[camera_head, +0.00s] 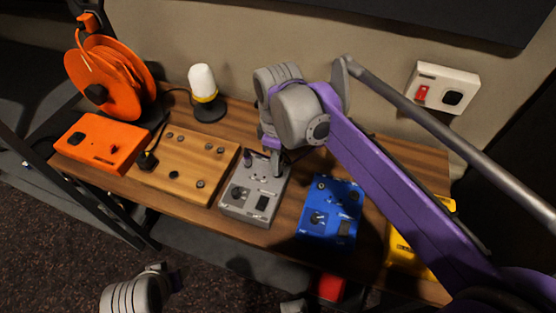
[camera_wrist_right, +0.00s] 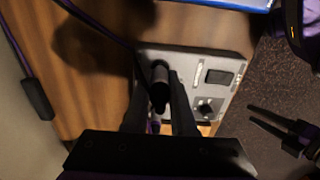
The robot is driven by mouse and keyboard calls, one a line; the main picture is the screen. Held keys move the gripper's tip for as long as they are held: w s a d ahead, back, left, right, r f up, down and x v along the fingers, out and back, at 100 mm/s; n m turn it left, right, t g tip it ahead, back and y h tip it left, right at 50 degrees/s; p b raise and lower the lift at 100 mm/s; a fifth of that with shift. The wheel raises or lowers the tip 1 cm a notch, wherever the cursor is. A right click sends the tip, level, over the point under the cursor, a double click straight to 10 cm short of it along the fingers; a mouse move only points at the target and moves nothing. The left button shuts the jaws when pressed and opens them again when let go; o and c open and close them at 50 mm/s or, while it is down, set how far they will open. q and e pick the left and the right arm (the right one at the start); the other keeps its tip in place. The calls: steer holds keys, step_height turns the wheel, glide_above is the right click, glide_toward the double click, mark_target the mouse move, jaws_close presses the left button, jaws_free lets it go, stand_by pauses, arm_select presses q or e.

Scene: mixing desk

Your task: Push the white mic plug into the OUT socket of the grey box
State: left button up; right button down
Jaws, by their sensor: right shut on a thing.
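The grey box (camera_head: 254,189) lies on the wooden desk between a wooden board and a blue box. My right gripper (camera_head: 277,166) is over its back right part, pointing down. In the right wrist view the gripper (camera_wrist_right: 157,90) is shut on a dark, cylindrical plug (camera_wrist_right: 160,78) at the edge of the grey box (camera_wrist_right: 217,72). The plug looks black there, with no white visible. The fingers hide the socket, so I cannot tell whether the plug is in it. My left gripper (camera_wrist_right: 256,115) is open and empty, off the desk's front side.
An orange box (camera_head: 100,143), cable reel (camera_head: 110,80) and white lamp (camera_head: 203,84) stand left. The blue box (camera_head: 331,210) and a yellow box (camera_head: 402,255) are right. A cable with a black connector (camera_wrist_right: 38,98) lies left in the wrist view. A white socket (camera_head: 443,88) is on the wall.

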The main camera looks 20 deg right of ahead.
steer(key=shift+p, duration=0.35)
stand_by(0.7)
steer(key=shift+f+b, duration=0.4)
steer(key=shift+f, duration=0.25)
stand_by(0.4)
steer(key=c, duration=0.7)
jaws_free()
steer(key=shift+o, duration=0.2)
step_height(320, 180, up, 11)
steer(key=shift+f+p, duration=0.1)
steer(key=shift+p, duration=0.65)
